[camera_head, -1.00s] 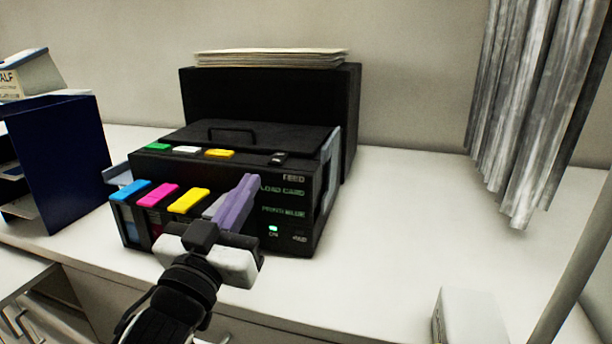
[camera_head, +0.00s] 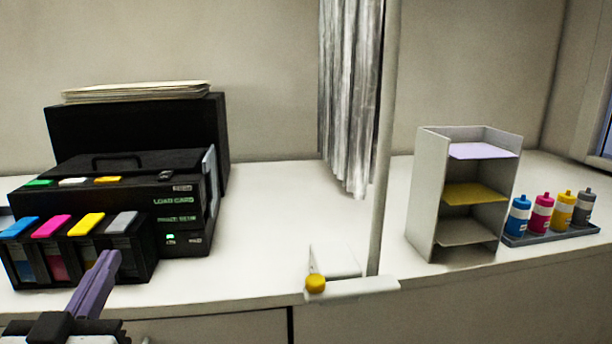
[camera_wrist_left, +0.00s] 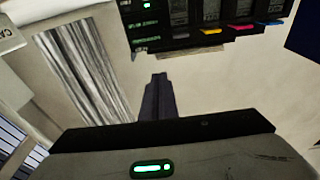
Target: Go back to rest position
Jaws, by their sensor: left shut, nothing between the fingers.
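My left gripper (camera_head: 98,284) has purple fingers pressed together with nothing between them. In the head view it is at the lower left, in front of the black printer (camera_head: 180,215) and its row of colored ink tanks. In the left wrist view the shut fingers (camera_wrist_left: 155,98) point away over a pale surface, with the printer's front (camera_wrist_left: 200,25) at the top. My right gripper does not show.
A shelf unit (camera_head: 430,200) with colored sheets stands right of the printer. A tray (camera_head: 560,236) at far right holds several ink bottles (camera_head: 541,214). A grey curtain (camera_head: 350,100) hangs behind a pole (camera_head: 384,150). The counter (camera_head: 270,230) between printer and pole is clear.

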